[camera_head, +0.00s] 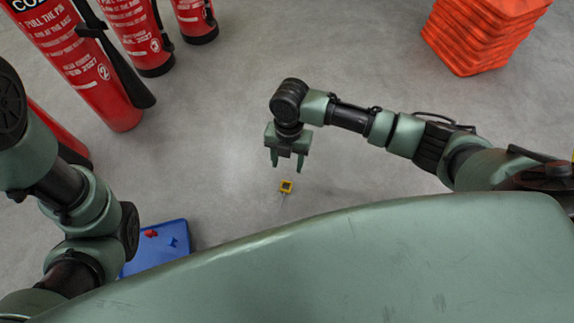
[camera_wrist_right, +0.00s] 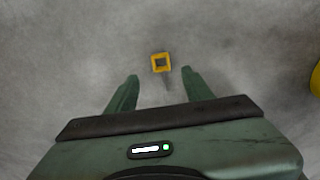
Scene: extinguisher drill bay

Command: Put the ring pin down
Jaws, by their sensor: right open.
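The ring pin (camera_head: 282,187) is a small yellow square ring with a thin grey pin. It appears to lie on the bare grey floor, just below my right gripper (camera_head: 287,168) in the head view. The right wrist view also shows the ring pin (camera_wrist_right: 153,64), a little beyond the fingertips and apart from them. My right gripper (camera_wrist_right: 160,76) is open, with nothing between its fingers. My left arm shows at the left of the head view, but its gripper is out of view.
Several red extinguishers (camera_head: 85,75) stand at upper left. A blue tray (camera_head: 150,261) with small red and blue pieces lies at lower left, partly hidden by my body. Orange stacked items (camera_head: 470,40) stand at upper right. A yellow object (camera_wrist_right: 316,80) edges into the wrist view.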

